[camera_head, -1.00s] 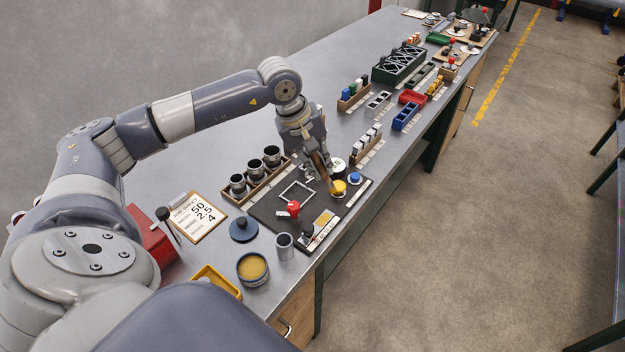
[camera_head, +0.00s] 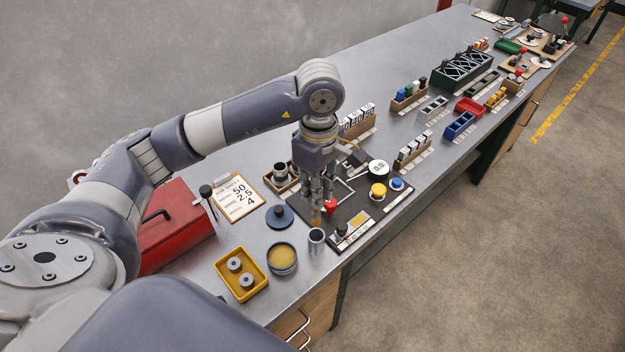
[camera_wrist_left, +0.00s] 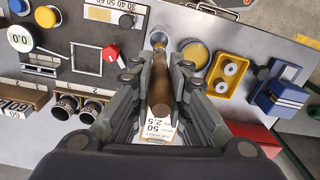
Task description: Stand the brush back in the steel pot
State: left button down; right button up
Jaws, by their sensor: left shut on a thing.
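My left gripper (camera_head: 317,196) points down over the near left edge of the dark board. It is shut on the brush, whose brown handle (camera_wrist_left: 160,85) lies between the fingers in the left wrist view. The brush's lower end (camera_head: 316,217) hangs just above and behind the steel pot in the head view. The steel pot (camera_head: 316,240) is a small grey open cylinder standing on the bench; it also shows in the left wrist view (camera_wrist_left: 158,37), beyond the brush's far end. I cannot tell whether the brush tip is over the pot's mouth. My right gripper is not in view.
A tin of yellow paste (camera_head: 282,258) stands left of the pot, with a yellow tray (camera_head: 222,270) beyond it. A red knob (camera_head: 331,206) and black knob (camera_head: 342,229) on the dark board (camera_head: 362,229) are close by. A blue lid (camera_head: 279,216) lies behind the tin.

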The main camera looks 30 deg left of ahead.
aim_at(317, 211)
pick_arm(q)
jog(key=shift+f+b, duration=0.3)
jog(key=shift+f, duration=0.85)
notch_tip(317, 211, down, 4)
jog(key=shift+f+b, duration=0.15)
jog(key=shift+b, duration=0.9)
notch_tip(317, 211, down, 3)
jog(key=b, duration=0.3)
jog(key=shift+r, duration=0.2)
jog(key=shift+f+b, duration=0.8)
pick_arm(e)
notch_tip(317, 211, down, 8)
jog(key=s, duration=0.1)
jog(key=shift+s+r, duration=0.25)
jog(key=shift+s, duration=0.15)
pick_arm(q)
jog(key=c, duration=1.5)
grip_release()
jog(key=shift+o, duration=0.2)
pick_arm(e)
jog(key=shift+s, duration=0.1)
